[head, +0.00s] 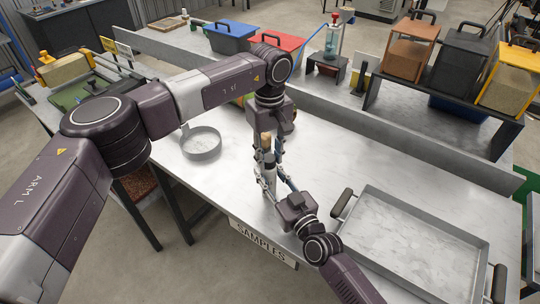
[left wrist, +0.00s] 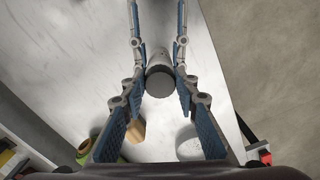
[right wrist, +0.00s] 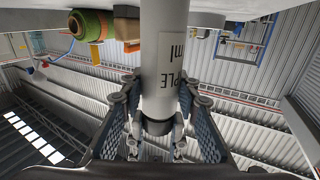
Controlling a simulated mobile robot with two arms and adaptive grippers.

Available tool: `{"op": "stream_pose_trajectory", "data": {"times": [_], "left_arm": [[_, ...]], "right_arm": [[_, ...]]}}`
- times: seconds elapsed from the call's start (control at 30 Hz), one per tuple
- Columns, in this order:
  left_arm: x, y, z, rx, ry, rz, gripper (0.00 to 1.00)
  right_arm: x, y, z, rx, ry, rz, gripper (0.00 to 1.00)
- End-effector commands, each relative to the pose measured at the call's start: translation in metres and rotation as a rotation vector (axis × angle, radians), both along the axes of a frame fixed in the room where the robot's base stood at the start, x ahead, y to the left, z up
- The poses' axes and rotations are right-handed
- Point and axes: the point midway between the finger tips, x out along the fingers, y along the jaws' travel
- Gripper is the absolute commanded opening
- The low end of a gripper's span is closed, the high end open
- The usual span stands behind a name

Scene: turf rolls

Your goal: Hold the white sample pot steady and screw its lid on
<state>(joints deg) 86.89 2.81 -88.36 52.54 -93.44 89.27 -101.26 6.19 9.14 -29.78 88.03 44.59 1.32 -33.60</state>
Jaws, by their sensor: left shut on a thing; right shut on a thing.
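The white sample pot (head: 270,181) stands upright near the table's front edge. In the right wrist view the pot (right wrist: 164,60) appears upside down, its printed label partly readable. My right gripper (head: 277,178) comes from the front right and is shut on the pot's body. The lid (left wrist: 160,83) is a grey disc at the pot's top; in the right wrist view it shows as a dark band (right wrist: 158,127). My left gripper (head: 268,153) reaches down from above and is shut on the lid. The lid sits over the pot's mouth; how tightly is not visible.
A round grey dish (head: 201,143) lies left of the pot. A large metal tray (head: 420,200) with handles lies to the right. A SAMPLES sign (head: 262,243) hangs on the front edge. A raised rack (head: 440,98) and blue and red bins (head: 230,38) stand behind.

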Motion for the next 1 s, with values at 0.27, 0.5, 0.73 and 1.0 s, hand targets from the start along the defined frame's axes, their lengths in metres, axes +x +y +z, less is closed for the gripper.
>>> {"op": "stream_pose_trajectory", "data": {"times": [0.27, 0.5, 0.73, 1.0], "left_arm": [[0.0000, 0.0026, 0.0002, 0.000, 0.000, -0.539, 0.19], [0.0009, 0.0040, 0.0001, -0.001, -0.001, -0.902, 0.19], [0.0012, 0.0044, 0.0001, 0.000, -0.002, -0.988, 0.19], [0.0012, 0.0046, 0.0001, 0.001, -0.002, -0.986, 0.36]], "right_arm": [[-0.0002, -0.0001, -0.0008, -0.001, 0.002, 0.000, 0.00], [-0.0001, -0.0002, -0.0008, -0.001, 0.002, 0.000, 0.00], [-0.0003, -0.0001, -0.0009, -0.001, 0.002, 0.000, 0.00], [-0.0003, -0.0001, -0.0010, -0.001, 0.002, 0.000, 0.00]]}}
